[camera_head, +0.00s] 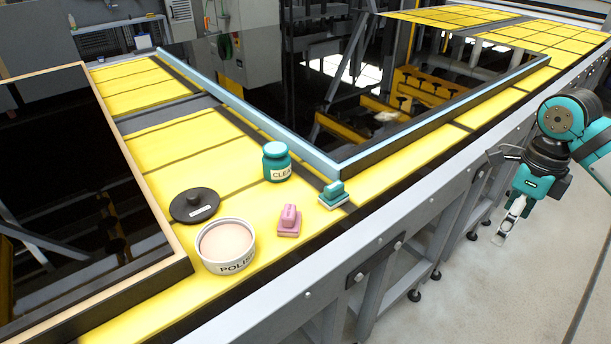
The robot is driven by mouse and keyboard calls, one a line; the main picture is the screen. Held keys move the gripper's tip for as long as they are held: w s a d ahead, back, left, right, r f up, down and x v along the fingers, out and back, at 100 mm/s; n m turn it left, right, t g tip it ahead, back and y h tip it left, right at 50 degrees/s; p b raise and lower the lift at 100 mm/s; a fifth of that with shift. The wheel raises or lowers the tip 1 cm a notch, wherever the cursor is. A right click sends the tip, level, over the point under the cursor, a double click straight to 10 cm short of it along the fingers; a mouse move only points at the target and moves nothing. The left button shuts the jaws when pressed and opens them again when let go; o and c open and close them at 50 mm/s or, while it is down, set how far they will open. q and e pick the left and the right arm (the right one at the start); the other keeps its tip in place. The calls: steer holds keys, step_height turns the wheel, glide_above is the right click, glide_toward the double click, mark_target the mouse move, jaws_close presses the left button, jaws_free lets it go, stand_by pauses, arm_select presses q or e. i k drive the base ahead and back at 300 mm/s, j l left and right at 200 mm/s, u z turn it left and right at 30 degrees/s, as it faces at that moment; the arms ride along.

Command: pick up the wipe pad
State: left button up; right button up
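Two small handled pads lie on the yellow table top, and I cannot tell by name which one is the wipe pad. The teal pad (333,195) with a pale base sits near the table's front edge, by the corner of the blue-framed pane. The pink pad (288,221) sits to its left, nearer to me. Both stand flat with their handles up, and nothing touches them. My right gripper (502,234) hangs at the right over the floor, beyond the table edge and well away from both pads. Its finger opening is too small to judge. My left gripper is out of view.
A teal jar marked CLEAN (277,162) stands behind the pads. An open white tub marked POLISH (226,245) and its dark lid (194,205) are at left. A blue frame (240,105) and a wooden frame (130,150) hold dark panes. A grey rail (395,221) edges the table.

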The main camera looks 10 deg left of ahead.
mark_target(334, 195)
steer(key=i+l+u, duration=0.1)
steer(key=u, duration=0.35)
steer(key=l+u, duration=0.25)
steer(key=u, duration=0.2)
steer(key=i+l+u, duration=0.1)
steer(key=l+u, duration=0.15)
steer(key=u, duration=0.2)
